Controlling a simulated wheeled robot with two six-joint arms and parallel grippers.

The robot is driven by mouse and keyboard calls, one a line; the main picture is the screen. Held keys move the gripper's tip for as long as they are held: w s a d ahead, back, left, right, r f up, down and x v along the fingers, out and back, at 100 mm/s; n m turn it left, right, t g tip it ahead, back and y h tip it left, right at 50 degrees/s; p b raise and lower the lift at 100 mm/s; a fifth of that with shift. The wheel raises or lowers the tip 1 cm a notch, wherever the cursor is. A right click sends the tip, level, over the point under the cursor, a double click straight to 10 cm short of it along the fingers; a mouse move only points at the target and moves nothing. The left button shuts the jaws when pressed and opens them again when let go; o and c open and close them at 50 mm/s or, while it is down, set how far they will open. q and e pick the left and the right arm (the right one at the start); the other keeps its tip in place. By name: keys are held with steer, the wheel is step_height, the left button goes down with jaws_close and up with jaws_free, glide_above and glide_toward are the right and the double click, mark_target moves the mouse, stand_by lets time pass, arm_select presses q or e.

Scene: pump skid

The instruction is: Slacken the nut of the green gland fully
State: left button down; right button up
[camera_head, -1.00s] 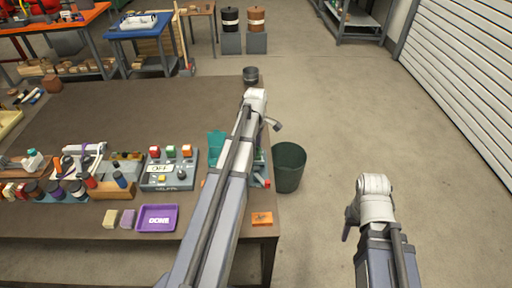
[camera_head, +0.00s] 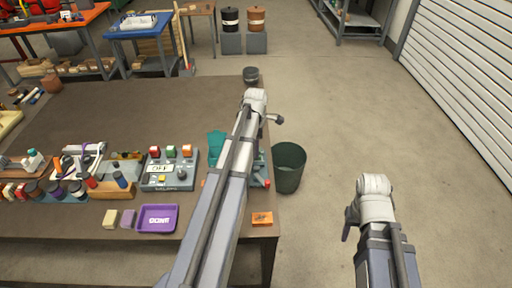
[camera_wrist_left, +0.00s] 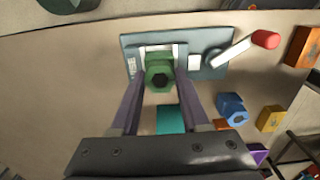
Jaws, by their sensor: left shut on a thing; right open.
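The green gland's nut (camera_wrist_left: 160,75) shows in the left wrist view, a green hexagonal piece with a dark centre on a grey-blue plate (camera_wrist_left: 215,72). My left gripper (camera_wrist_left: 161,70) has its two fingers on either side of the nut and is shut on it. In the head view my left arm covers the gland and the gripper; only a bit of the plate shows past it. How far the nut is turned cannot be told.
A white lever with a red end (camera_wrist_left: 265,39) sits on the plate, right of the nut.

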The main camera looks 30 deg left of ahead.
arm_select(q)
steer(key=shift+c, duration=1.9)
jaws_free()
steer(key=shift+r, duration=0.1)
step_height(320, 180, up, 8)
steer(key=p, duration=0.8)
steer(key=shift+f, duration=0.2)
